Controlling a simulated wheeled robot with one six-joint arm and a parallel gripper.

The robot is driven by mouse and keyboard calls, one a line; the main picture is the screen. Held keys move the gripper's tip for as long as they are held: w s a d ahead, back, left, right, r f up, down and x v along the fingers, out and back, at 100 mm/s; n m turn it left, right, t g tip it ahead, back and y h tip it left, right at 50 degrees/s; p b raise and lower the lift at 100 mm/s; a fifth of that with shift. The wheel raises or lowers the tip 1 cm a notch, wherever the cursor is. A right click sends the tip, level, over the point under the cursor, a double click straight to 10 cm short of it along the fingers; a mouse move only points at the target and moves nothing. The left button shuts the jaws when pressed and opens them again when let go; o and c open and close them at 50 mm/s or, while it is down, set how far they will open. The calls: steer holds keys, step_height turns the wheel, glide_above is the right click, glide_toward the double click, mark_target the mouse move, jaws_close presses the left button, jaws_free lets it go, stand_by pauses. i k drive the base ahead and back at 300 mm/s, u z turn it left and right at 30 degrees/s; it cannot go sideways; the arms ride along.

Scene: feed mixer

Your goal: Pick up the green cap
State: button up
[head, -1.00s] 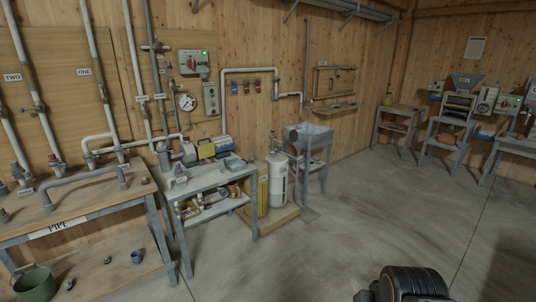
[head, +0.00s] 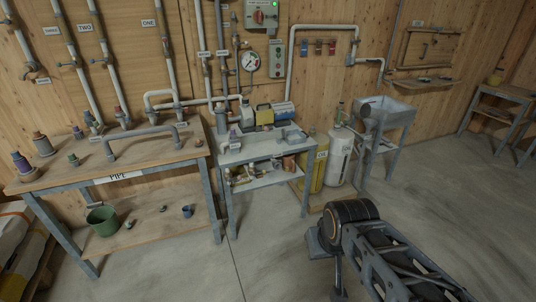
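Several small greenish pieces show in the head view, and I cannot tell for sure which is the green cap. A small green piece (head: 74,160) stands on the wooden top of the pipe bench (head: 150,167), at the left. Two small dark green pieces lie on its lower shelf: one (head: 129,225) beside the green bucket and another (head: 162,209) nearer the blue cup. They are too small to make out in detail. My arm (head: 385,255) shows at the lower right, apart from the bench.
A green bucket (head: 102,221) and a blue cup (head: 187,211) stand on the lower shelf. The floor in front is clear.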

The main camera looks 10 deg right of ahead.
mark_target(73, 159)
steer(key=u, duration=1.1)
steer(key=k, duration=0.55)
steer(key=z, duration=0.05)
steer(key=i, duration=0.5)
steer(key=u, duration=1.15)
steer(key=i, duration=1.1)
steer(key=u, duration=0.5)
steer(key=i, duration=1.6)
steer(key=z, duration=0.5)
steer(key=i, duration=0.85)
steer(key=z, duration=0.7)
